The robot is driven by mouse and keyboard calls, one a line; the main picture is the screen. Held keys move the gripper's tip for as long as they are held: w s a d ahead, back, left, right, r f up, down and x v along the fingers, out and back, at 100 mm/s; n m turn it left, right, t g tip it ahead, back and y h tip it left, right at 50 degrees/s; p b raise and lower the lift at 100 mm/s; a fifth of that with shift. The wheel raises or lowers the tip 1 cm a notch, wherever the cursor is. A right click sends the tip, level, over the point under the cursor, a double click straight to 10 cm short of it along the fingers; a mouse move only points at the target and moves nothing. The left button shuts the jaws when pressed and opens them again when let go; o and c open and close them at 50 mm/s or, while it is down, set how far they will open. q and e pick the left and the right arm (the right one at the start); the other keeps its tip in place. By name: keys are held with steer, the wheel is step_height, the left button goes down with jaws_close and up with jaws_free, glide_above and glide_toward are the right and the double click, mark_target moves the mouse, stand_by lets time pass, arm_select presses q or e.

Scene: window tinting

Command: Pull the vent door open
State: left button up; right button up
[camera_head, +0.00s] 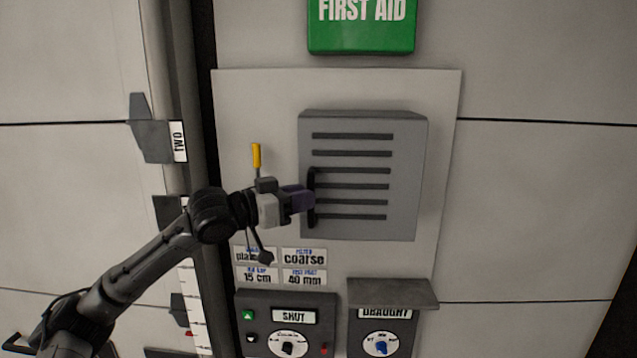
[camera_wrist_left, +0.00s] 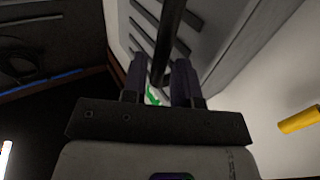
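The vent door (camera_head: 365,175) is a grey slatted panel on a pale wall plate, and it looks closed. Its black vertical handle (camera_head: 312,198) runs along the door's left edge. My left gripper (camera_head: 308,199) is at the middle of the handle, coming from the left. The fingertips partly hide the handle. My right gripper is in neither view.
A yellow-tipped lever (camera_head: 256,156) stands just above my left wrist. Small label plates (camera_head: 304,256), a SHUT control box (camera_head: 287,325) and a hooded DRAUGHT box (camera_head: 390,295) lie below. A green first aid box (camera_head: 361,28) hangs above. The wall at right is clear.

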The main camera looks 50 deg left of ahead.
mark_target(319, 194)
arm_select(q)
steer(key=w, duration=0.1)
steer(key=w+p, duration=0.2)
steer(key=shift+d+r, duration=0.2)
steer(key=shift+r, duration=0.05)
steer(key=shift+w+f+p, duration=0.15)
steer(key=shift+w+p, duration=0.35)
steer(key=shift+w+f, duration=0.1)
steer(key=shift+w, duration=0.05)
steer(key=shift+c, duration=0.2)
jaws_close()
